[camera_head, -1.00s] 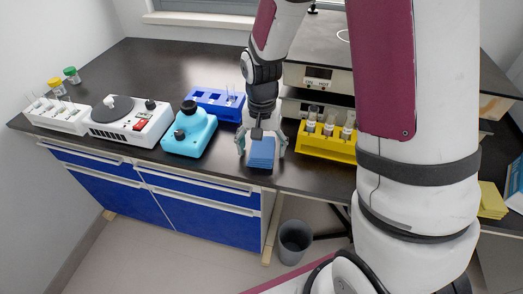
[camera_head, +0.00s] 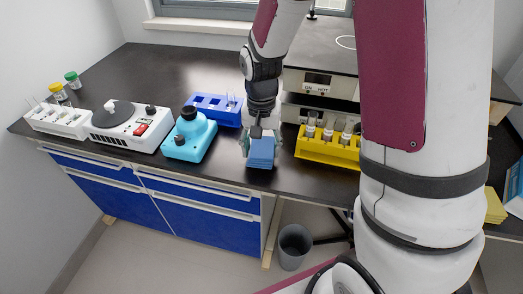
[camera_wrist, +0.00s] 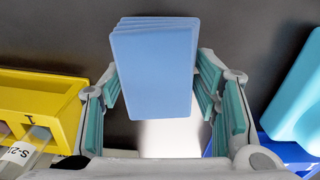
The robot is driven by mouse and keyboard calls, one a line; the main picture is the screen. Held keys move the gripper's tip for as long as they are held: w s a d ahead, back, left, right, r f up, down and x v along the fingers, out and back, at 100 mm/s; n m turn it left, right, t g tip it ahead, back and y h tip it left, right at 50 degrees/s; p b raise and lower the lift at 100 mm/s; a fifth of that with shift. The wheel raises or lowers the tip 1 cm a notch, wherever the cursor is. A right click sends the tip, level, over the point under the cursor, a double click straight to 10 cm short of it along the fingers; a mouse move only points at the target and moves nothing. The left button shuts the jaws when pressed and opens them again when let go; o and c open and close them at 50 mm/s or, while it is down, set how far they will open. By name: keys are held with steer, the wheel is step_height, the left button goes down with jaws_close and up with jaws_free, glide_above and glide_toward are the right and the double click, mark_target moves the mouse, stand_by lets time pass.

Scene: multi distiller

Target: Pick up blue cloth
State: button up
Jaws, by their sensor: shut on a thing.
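The blue cloth (camera_head: 260,153) is a small stack of flat blue sheets near the front edge of the dark bench. It also shows in the wrist view (camera_wrist: 155,75), between my fingers. My gripper (camera_head: 261,146) points down over the stack, with its teal-padded fingers on either side of it. In the wrist view my gripper (camera_wrist: 160,100) is closed in around the stack's sides; the exact contact is partly hidden by the cloth. I cannot tell whether the stack is lifted off the bench.
A cyan device (camera_head: 189,137) stands left of the cloth, with a blue tube rack (camera_head: 205,102) behind it. A yellow tube rack (camera_head: 325,148) stands to the right. A white mixer (camera_head: 130,128) is farther left. A grey bin (camera_head: 294,245) stands on the floor.

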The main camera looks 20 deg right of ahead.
steer(key=shift+r, duration=0.85)
steer(key=s+d, duration=0.1)
steer(key=s, duration=0.3)
steer(key=s+d+r+p, duration=0.1)
steer(key=s+d, duration=0.1)
steer(key=s, duration=0.2)
steer(key=s+d+p, duration=0.1)
steer(key=s+d, duration=0.1)
steer(key=s, duration=0.3)
steer(key=shift+d+r, duration=0.2)
steer(key=shift+d, duration=0.05)
steer(key=shift+s+d+p, duration=0.2)
steer(key=shift+s+p, duration=0.25)
steer(key=shift+p, duration=0.15)
steer(key=shift+s+d+p, duration=0.2)
steer(key=shift+s+p, duration=0.25)
steer(key=shift+p, duration=0.1)
